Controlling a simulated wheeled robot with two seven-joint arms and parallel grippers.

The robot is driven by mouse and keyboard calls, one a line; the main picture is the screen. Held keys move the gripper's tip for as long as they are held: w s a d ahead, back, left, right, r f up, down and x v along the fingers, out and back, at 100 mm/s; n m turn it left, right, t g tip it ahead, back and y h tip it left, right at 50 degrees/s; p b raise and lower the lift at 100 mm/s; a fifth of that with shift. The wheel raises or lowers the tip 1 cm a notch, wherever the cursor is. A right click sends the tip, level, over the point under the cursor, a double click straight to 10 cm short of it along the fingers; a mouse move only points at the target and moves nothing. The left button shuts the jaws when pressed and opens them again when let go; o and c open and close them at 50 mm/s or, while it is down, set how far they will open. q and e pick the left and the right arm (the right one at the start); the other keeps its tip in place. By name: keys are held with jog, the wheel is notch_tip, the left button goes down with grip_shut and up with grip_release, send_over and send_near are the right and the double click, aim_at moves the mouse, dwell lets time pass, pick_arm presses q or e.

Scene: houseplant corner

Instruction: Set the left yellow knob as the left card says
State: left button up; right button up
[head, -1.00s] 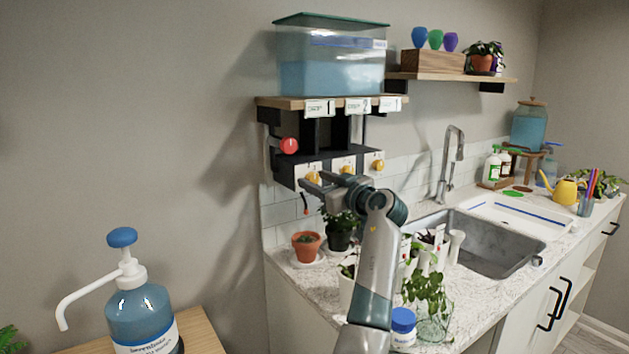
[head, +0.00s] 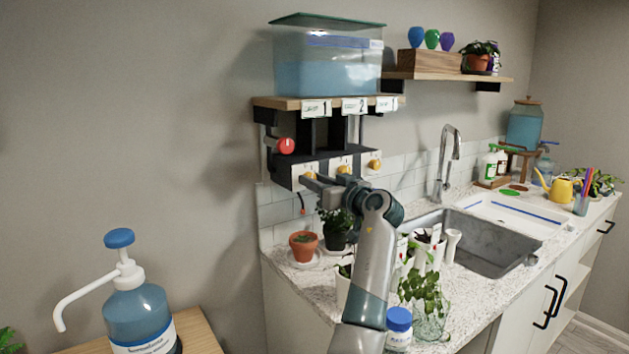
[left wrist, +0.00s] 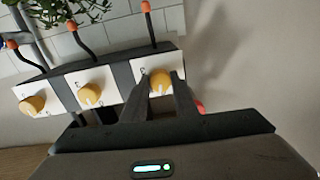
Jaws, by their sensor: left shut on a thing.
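The left yellow knob (head: 309,176) is on a white plate at the left end of the dark control box under the shelf. In the left wrist view, which is turned over, this knob (left wrist: 160,81) is the rightmost of the three. My left gripper (head: 314,183) is shut on it, one finger on each side; the fingers (left wrist: 161,92) hide part of the knob and its plate. The knob's pointer and marks are too small to read surely. My right gripper is not in view.
Middle (head: 344,168) and right (head: 375,165) yellow knobs sit beside it. A red knob (head: 286,146) sticks out at upper left. A water tank (head: 328,65) stands on the shelf. Pots and a blue-capped jar (head: 399,328) stand on the counter below my arm.

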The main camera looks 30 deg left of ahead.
pick_arm(q)
jog(key=shift+r+m+p, duration=0.15)
jog(key=shift+m+p, duration=0.9)
jog(key=shift+m, duration=1.75)
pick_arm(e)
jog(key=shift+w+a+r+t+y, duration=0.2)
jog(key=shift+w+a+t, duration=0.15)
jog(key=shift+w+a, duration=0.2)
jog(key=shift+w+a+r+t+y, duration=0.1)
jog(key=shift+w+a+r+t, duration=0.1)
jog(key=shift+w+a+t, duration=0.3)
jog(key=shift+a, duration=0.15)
pick_arm(q)
jog(key=o, duration=0.8)
jog(key=shift+o, duration=1.3)
